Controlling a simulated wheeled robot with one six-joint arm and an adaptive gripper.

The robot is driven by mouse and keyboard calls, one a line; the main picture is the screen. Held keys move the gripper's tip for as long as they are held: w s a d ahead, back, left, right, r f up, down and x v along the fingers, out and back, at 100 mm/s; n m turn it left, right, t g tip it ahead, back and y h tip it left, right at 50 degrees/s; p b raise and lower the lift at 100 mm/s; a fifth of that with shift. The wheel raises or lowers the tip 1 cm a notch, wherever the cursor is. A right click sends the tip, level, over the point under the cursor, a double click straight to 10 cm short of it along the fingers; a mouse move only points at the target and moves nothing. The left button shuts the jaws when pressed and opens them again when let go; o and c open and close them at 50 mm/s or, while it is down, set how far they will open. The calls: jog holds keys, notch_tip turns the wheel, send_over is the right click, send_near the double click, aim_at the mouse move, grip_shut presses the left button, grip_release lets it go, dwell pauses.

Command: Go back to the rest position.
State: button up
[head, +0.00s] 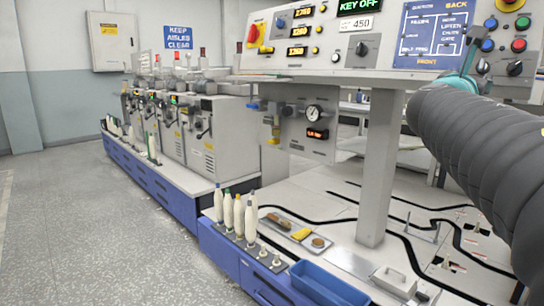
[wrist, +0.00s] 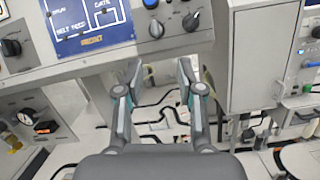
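My gripper (wrist: 159,72) is open in the wrist view, its two fingers apart with nothing between them. It is in front of the machine, just below the control panel (wrist: 95,22). In the head view my dark arm fills the right side, and the gripper is mostly hidden behind it. Several white bobbins (head: 239,217) stand upright on the left part of the grey bobbin tray (head: 262,258). The pegs at the tray's right part are bare.
A blue bin (head: 325,287) stands right of the bobbin tray. A shallow tray (head: 278,226) with small brown and yellow items lies behind it. A grey post (head: 379,170) rises from the table to the control panel. The floor (head: 100,230) at left is clear.

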jog(key=s+a+f+m+g+y, duration=0.2)
jog(key=s+f+m+g+y, duration=0.15)
jog(key=f+m, duration=0.75)
jog(key=s+a+f+m+g+y, duration=0.2)
jog(key=s+f+m+g+y, duration=0.3)
jog(key=f, duration=0.9)
jog(key=s+a+f+m+y, duration=0.3)
jog(key=s+a+f, duration=0.3)
jog(key=a, duration=0.5)
jog(key=s+a+f+m+y, duration=0.4)
jog(key=s+a+f, duration=0.3)
jog(key=a+f, duration=0.3)
jog(key=shift+a+m+t+p, duration=0.35)
jog(key=shift+m+t+p, duration=0.05)
jog(key=shift+t, duration=0.05)
